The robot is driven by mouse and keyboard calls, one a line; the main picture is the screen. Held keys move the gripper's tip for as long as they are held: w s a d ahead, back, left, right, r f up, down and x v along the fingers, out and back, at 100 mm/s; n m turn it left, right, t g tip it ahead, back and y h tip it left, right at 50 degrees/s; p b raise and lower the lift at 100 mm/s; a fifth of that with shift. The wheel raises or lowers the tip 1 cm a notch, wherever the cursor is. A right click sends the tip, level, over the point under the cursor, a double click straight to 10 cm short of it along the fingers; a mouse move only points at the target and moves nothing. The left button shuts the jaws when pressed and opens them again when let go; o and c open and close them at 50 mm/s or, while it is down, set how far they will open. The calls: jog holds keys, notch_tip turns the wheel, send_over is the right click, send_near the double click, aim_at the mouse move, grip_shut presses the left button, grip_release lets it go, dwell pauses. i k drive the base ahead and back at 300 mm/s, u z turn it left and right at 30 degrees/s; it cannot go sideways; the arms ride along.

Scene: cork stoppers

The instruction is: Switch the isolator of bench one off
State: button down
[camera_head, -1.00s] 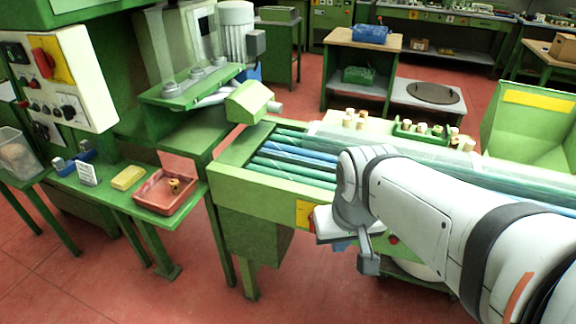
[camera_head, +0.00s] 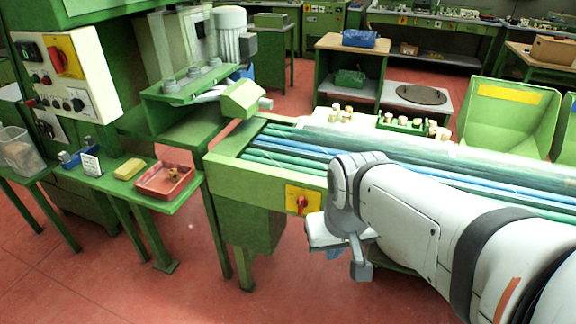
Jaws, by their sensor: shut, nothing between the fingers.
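A yellow isolator plate with a red rotary knob (camera_head: 302,201) is on the front face of the green roller bench. Its handle looks roughly upright, but it is small. A second yellow plate with a red knob (camera_head: 64,58) is on the pale control panel at the upper left. I cannot read a label telling which belongs to bench one. My gripper (camera_head: 361,270) is shut and empty, below and right of the bench isolator and apart from it in the picture. My wrist hides part of the bench front; the fingertips are hard to make out.
The green bench (camera_head: 228,178) carries long green and blue rods, with my arm across its right part. A side shelf holds a red tray (camera_head: 152,190), a yellow block (camera_head: 129,169) and blue pieces. Red floor (camera_head: 190,290) is open at the front left.

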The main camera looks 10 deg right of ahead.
aim_at(302, 203)
jog(key=k, duration=0.2)
jog(key=u, duration=0.75)
jog(key=i, duration=0.65)
jog(key=z, duration=0.6)
